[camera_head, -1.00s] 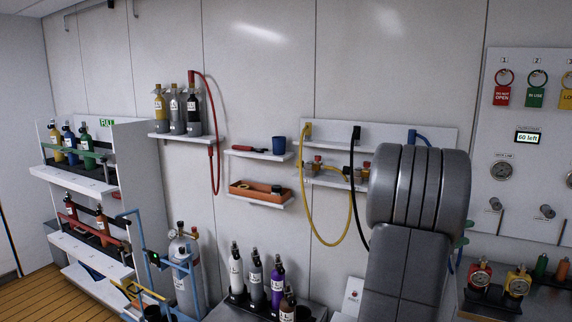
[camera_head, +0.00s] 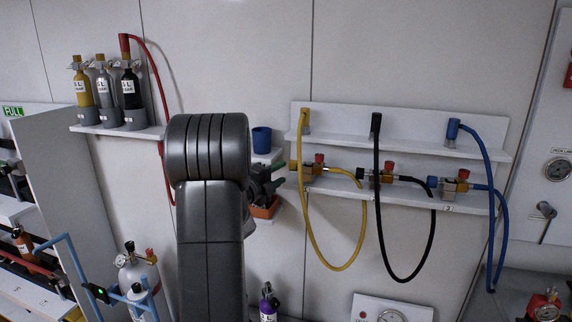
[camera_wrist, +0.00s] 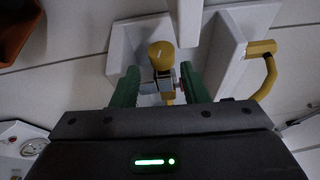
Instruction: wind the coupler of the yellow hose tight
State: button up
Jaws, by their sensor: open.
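The yellow hose (camera_head: 312,225) hangs from the upper shelf, loops down and rises to the leftmost fitting (camera_head: 310,173), which has a red knob. My gripper (camera_wrist: 160,88) is open at this fitting. In the wrist view its two green fingers stand on either side of a rounded yellow part (camera_wrist: 160,54) with metal behind it. I cannot tell whether the fingers touch it or whether this part is the coupler. The hose also shows at the right of the wrist view (camera_wrist: 265,78). In the head view my arm hides much of the gripper.
A black hose (camera_head: 384,235) and a blue hose (camera_head: 490,210) hang to the right from the same shelf (camera_head: 415,138). A blue cup (camera_head: 262,139) and an orange tray (camera_head: 265,210) are left of the fitting. Bottles stand on a shelf farther left.

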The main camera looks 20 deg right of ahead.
aim_at(290, 168)
jog(key=x, duration=0.2)
jog(key=p+x, duration=0.1)
jog(key=x, duration=0.1)
jog(key=shift+d+r, duration=0.1)
jog(key=shift+d, duration=0.3)
jog(key=shift+w+d, duration=0.35)
jog(key=shift+d, duration=0.25)
jog(key=shift+c, duration=0.4)
jog(key=c, duration=0.6)
